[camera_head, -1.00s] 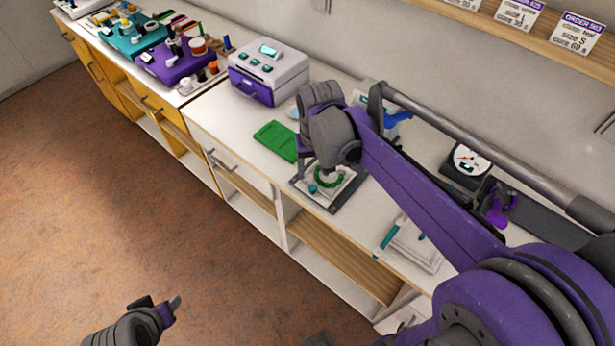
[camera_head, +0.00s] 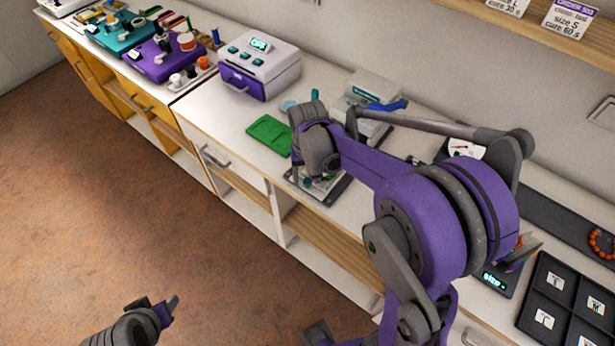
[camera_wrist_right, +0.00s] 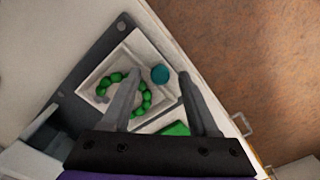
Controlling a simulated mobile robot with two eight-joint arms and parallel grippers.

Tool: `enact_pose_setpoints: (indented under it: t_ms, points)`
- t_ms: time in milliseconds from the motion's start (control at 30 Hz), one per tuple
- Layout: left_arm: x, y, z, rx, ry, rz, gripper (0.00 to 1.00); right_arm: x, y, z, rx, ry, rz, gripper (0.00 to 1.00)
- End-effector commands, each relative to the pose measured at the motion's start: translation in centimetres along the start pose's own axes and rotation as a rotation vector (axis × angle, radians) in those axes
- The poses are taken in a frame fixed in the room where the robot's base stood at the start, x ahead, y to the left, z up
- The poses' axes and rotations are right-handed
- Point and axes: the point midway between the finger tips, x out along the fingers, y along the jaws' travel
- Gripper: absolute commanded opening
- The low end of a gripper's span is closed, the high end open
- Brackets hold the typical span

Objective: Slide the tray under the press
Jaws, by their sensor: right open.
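The white square tray (camera_wrist_right: 108,84) holds a ring of green beads (camera_wrist_right: 113,77) and has a round teal knob (camera_wrist_right: 160,74) at one corner. It sits on a dark grey plate (camera_wrist_right: 80,110). My right gripper (camera_wrist_right: 157,78) is open above the tray, its fingers on either side of the knob in the picture; I cannot tell contact. In the head view my right gripper (camera_head: 318,170) hides most of the tray. The pale machine with a blue lever (camera_head: 385,105), likely the press, stands behind the plate. My left gripper (camera_head: 160,308) hangs over the floor, away from the bench.
A green mat (camera_head: 270,133) lies left of the plate. A white and purple box with buttons (camera_head: 262,62) stands farther left. A black compartment tray (camera_head: 560,305) and an orange bead ring (camera_head: 601,243) are at the right. The bench's front edge is close.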

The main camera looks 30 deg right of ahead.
Motion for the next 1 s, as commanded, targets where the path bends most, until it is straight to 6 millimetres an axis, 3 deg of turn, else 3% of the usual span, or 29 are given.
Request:
enact_pose_setpoints:
  t_ms: [300,633,1000]
  points:
    - [0.01,0.0,0.01,0.0,0.0,0.0,0.5,0.29,-0.01,0.02,0.0,0.0,0.0,0.6]
    - [0.01,0.0,0.01,0.0,0.0,0.0,0.5,0.27,-0.01,0.02,0.0,0.0,0.0,0.01]
    - [0.01,0.0,0.0,0.0,0.0,0.0,0.5,0.25,0.0,0.02,0.0,0.0,0.0,0.0]
